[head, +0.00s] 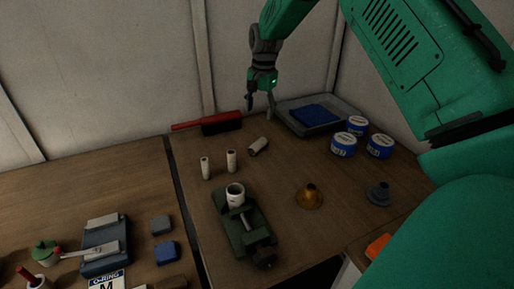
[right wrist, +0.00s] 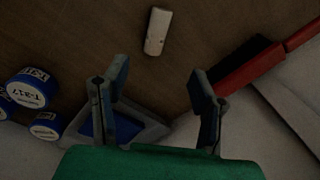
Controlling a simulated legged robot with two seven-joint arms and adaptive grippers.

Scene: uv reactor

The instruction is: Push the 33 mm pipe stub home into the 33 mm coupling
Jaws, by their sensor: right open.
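The coupling (head: 236,191) is a pale, open-topped cylinder held upright in a dark green vise (head: 245,230) on the right-hand table. Two slim pale pipe stubs stand upright behind it, one at left (head: 205,168) and one in the middle (head: 231,161). A wider pale stub (head: 259,146) lies on its side to their right; a lying stub also shows in the right wrist view (right wrist: 158,31). I cannot read which is 33 mm. My right gripper (head: 260,108) is open and empty, pointing down above and behind the lying stub. My left gripper is out of view.
A grey tray with a blue pad (head: 314,114), several blue-and-white tins (head: 343,145) and a red-handled brush (head: 222,124) are at the back. A brass cone (head: 309,197) and grey cone (head: 379,194) stand right of the vise. A gap separates the tables.

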